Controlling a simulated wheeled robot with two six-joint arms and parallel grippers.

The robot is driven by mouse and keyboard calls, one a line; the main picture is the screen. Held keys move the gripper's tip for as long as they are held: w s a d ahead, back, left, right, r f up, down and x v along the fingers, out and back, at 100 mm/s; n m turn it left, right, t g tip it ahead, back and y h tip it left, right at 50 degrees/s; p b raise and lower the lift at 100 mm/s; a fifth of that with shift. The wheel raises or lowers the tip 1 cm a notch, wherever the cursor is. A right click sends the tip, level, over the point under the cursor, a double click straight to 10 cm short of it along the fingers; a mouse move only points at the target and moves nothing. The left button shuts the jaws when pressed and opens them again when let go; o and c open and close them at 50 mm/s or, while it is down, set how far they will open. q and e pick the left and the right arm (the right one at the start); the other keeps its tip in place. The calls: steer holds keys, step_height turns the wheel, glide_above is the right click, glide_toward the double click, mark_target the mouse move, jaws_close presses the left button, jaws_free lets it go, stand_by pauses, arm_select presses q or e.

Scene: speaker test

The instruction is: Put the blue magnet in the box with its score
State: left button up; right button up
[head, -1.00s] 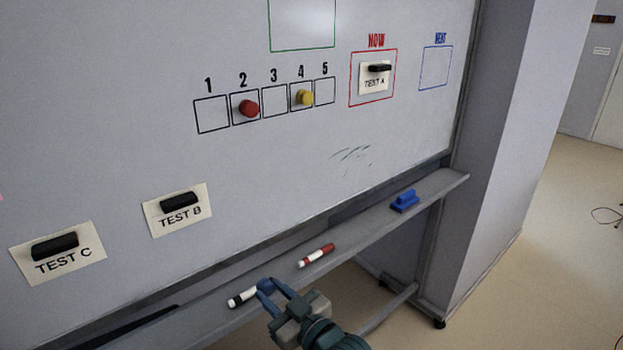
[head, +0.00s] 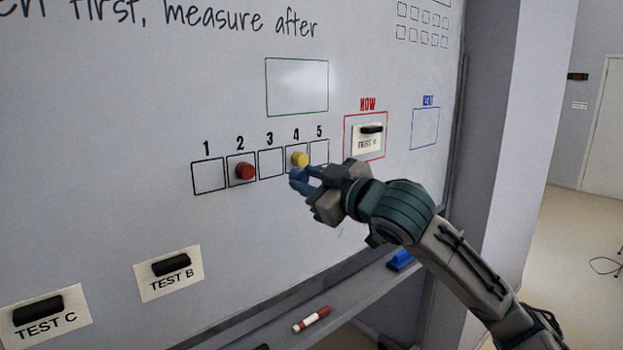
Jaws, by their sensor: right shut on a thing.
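My right gripper (head: 303,180) is raised in front of the whiteboard, just below and right of the yellow magnet. It is shut on a small dark blue piece, the blue magnet (head: 298,174), mostly hidden by the fingers. The score boxes 1 to 5 form a row: box 1 (head: 208,177) and box 3 (head: 271,163) are empty. The red magnet (head: 245,172) is in box 2 and the yellow magnet (head: 300,159) is in box 4. Box 5 (head: 319,152) looks empty, its lower part hidden by the gripper. My left gripper is not in view.
TEST A (head: 367,143) hangs in the red NOW frame, close behind my right wrist. The blue NEXT frame (head: 425,128) is empty. TEST B (head: 170,274) and TEST C (head: 40,318) are lower left. A red marker (head: 312,319) and blue eraser (head: 401,260) lie on the tray.

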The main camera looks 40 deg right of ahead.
steer(key=shift+d+r, duration=0.15)
steer(key=shift+r, duration=0.15)
steer(key=shift+w, duration=0.1)
steer(key=shift+w+r+p, duration=0.1)
steer(key=shift+w+p, duration=0.85)
steer(key=shift+p, duration=0.05)
steer(key=shift+w+a+p, duration=0.15)
steer(key=shift+w+p, duration=0.75)
steer(key=shift+w, duration=0.5)
steer(key=shift+w+a+p, duration=0.15)
steer(key=shift+w+p, duration=0.75)
steer(key=shift+w, duration=0.5)
steer(key=shift+w+p, duration=0.35)
steer(key=shift+w, duration=0.15)
steer(key=o, duration=1.3)
